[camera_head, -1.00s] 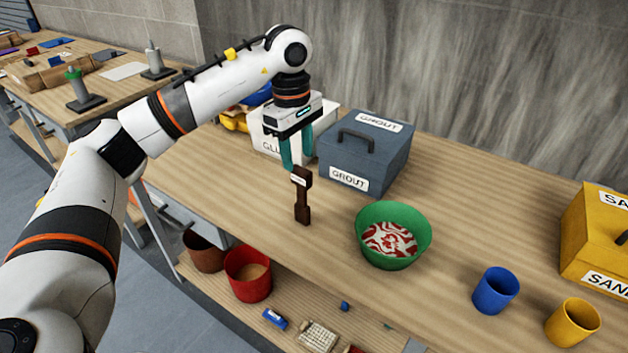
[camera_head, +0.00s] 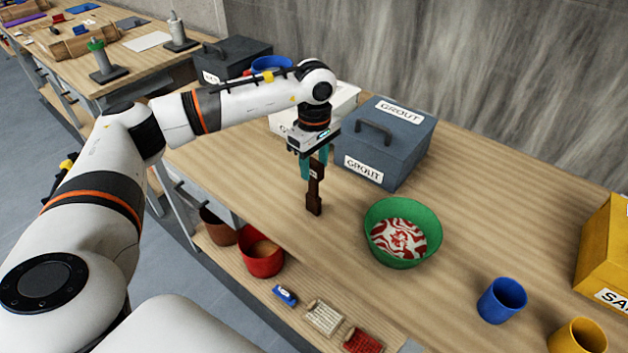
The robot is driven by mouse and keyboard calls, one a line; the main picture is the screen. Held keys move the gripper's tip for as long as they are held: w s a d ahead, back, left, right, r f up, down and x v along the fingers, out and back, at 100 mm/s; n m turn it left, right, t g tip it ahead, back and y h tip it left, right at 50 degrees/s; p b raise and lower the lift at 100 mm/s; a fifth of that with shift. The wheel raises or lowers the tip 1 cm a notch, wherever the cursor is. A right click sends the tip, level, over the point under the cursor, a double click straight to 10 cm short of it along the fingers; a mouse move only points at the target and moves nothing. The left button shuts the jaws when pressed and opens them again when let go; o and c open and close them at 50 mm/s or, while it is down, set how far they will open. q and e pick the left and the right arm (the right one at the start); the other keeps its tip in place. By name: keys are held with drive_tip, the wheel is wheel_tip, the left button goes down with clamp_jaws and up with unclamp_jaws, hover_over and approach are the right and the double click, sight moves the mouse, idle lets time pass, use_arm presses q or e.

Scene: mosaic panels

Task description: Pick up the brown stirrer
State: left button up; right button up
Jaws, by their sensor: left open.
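The brown stirrer (camera_head: 314,196) stands upright on the wooden workbench, left of the green bowl. My left gripper (camera_head: 314,170) points down with its teal fingers at the stirrer's upper part. The fingers are open, one on the left of the stirrer's top and one behind or to the right of it. I cannot tell whether they touch it. My right gripper is not in view.
The green bowl (camera_head: 375,240) with red and white contents stands right of the stirrer. The blue-grey grout box (camera_head: 395,155) is close behind. A white box (camera_head: 345,100) is behind my gripper. A blue cup (camera_head: 502,300) and yellow cup (camera_head: 577,337) stand front right.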

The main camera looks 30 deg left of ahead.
sight(313, 188)
use_arm(q)
drive_tip(key=shift+f, duration=1.3)
clamp_jaws()
drive_tip(key=shift+r, duration=0.1)
